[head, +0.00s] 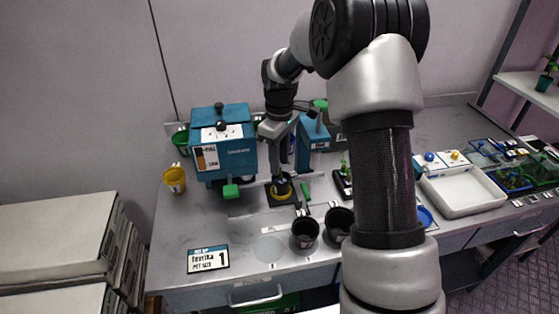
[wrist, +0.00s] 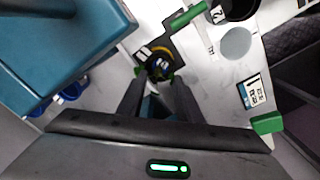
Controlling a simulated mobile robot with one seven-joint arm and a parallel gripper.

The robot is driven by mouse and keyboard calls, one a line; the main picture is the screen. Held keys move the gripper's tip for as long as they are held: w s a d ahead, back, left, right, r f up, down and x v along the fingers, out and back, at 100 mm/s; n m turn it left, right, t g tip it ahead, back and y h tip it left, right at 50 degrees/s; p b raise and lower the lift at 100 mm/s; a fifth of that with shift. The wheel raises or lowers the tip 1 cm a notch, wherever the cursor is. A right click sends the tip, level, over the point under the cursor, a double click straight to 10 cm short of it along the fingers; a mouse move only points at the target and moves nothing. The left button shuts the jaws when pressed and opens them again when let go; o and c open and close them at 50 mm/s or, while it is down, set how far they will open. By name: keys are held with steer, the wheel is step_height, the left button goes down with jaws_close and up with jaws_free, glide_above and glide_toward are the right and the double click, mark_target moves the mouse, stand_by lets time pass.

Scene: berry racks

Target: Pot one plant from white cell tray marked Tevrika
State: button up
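My gripper (head: 283,183) points down over a station with a yellow ring on a black base (head: 281,201). In the wrist view its two fingers (wrist: 160,80) stand apart, one on each side of a dark round thing inside the yellow ring (wrist: 158,50). Whether they touch it cannot be told. A card (head: 208,259) reads Tevrika, pot size 1; it also shows in the wrist view (wrist: 251,94). Two black pots stand at the front, one left (head: 305,232) and one right (head: 338,225). A grey disc (head: 269,248) beside them is bare. I cannot make out a white cell tray marked Tevrika.
A blue machine (head: 223,150) with a green lever stands left of my gripper. A yellow cup (head: 175,180) is at the left. A small seedling tray (head: 343,183) is partly behind my arm. An empty white tray (head: 465,194) and several dark trays (head: 515,180) are at the right.

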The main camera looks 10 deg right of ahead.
steer(key=shift+o, duration=0.3)
steer(key=shift+r, duration=0.2)
steer(key=o, duration=0.5)
step_height(320, 180, up, 6)
steer(key=p, duration=0.4)
stand_by(0.3)
